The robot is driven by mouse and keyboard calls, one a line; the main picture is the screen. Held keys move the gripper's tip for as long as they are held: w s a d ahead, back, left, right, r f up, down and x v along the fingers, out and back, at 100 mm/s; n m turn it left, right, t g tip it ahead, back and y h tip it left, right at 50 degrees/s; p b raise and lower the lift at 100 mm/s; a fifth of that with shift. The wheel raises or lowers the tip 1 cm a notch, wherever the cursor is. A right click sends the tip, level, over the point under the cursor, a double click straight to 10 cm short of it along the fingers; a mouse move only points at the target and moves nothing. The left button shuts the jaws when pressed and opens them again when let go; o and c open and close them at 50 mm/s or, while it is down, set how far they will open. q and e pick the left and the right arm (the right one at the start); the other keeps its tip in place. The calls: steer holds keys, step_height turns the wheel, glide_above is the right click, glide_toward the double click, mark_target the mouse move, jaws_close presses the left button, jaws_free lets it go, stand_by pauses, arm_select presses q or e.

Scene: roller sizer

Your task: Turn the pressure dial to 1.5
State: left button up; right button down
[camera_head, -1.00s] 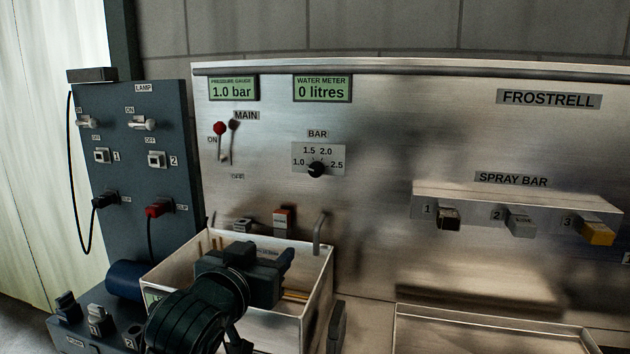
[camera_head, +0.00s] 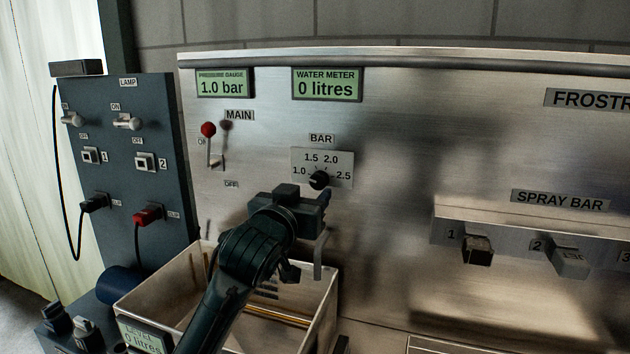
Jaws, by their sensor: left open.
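The pressure dial (camera_head: 319,180) is a small black round knob on a pale plate marked 1.0, 1.5, 2.0 and 2.5, under the label BAR, on the steel panel. Its pointer is too small to read surely. The pressure gauge display (camera_head: 224,83) reads 1.0 bar. My left gripper (camera_head: 318,200) is in front of the panel just below the dial. It is open and holds nothing that I can see. Its fingertips are small and dark, and I cannot tell whether they touch the dial. My right gripper is not in view.
The main lever (camera_head: 208,130) with a red knob stands left of the dial. Spray bar knobs (camera_head: 478,250) stick out at right. The panel right of the dial is clear.

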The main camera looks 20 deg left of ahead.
mark_target(317, 183)
arm_select(q)
steer(key=w, duration=0.5)
steer(key=shift+w+d+p, duration=0.1)
steer(key=shift+w+p, duration=0.05)
steer(key=shift+p, duration=0.25)
steer(key=shift+c, duration=0.3)
steer(key=c, duration=0.9)
